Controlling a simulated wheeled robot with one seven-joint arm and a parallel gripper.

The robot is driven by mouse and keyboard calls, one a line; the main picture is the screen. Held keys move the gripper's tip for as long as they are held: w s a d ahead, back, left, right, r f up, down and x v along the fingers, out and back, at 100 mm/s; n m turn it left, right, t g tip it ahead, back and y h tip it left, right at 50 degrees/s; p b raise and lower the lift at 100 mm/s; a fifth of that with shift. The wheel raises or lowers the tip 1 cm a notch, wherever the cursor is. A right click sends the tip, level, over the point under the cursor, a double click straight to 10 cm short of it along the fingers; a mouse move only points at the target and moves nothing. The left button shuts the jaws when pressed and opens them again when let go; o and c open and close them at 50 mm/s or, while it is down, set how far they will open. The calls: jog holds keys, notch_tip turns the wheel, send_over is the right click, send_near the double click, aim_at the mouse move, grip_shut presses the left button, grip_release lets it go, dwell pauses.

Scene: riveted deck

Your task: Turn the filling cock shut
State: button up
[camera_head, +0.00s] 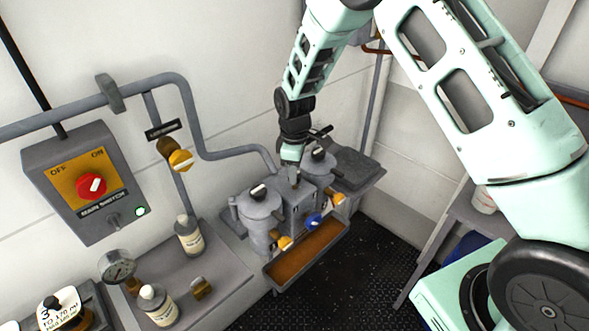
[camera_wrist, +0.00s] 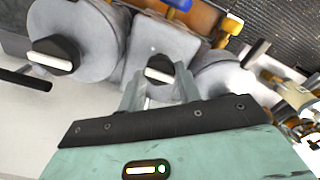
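Several cocks are in view and I cannot tell by label which is the filling cock. The grey tank unit has a middle block (camera_head: 300,206) between two round canisters. A black knob (camera_wrist: 159,69) with a white bar tops the block in the wrist view; my arm hides it in the head view. My gripper (camera_head: 294,180) points down over the block. In the wrist view my gripper (camera_wrist: 160,88) has its fingers apart, one on each side of that knob, nothing visibly clamped. A blue-handled cock (camera_head: 314,221) and yellow-handled cocks (camera_head: 285,243) are on the unit's front.
The left canister (camera_head: 258,206) has its own black-and-white knob. An orange-floored trough (camera_head: 328,233) runs along the front. A yellow-knobbed valve (camera_head: 181,160) sits on the wall pipe. Left are a switch box (camera_head: 83,222) with a red knob and bottles (camera_head: 189,236) on a bench.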

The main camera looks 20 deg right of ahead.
jog(key=shift+m, duration=0.3)
jog(key=shift+c, duration=0.3)
jog(key=m+b, duration=0.2)
jog(key=shift+m, duration=0.3)
jog(key=m+b, duration=0.1)
jog(key=m, duration=0.4)
jog(key=shift+w+b, duration=0.1)
jog(key=shift+b, duration=0.3)
jog(key=m, duration=0.5)
jog(key=shift+b, duration=0.3)
jog(key=m, duration=0.4)
jog(key=shift+r+m, duration=0.1)
jog(key=shift+m, duration=0.2)
jog(key=o, duration=1)
notch_tip(320, 180, up, 17)
jog(key=b, duration=0.4)
jog(key=shift+r, duration=0.2)
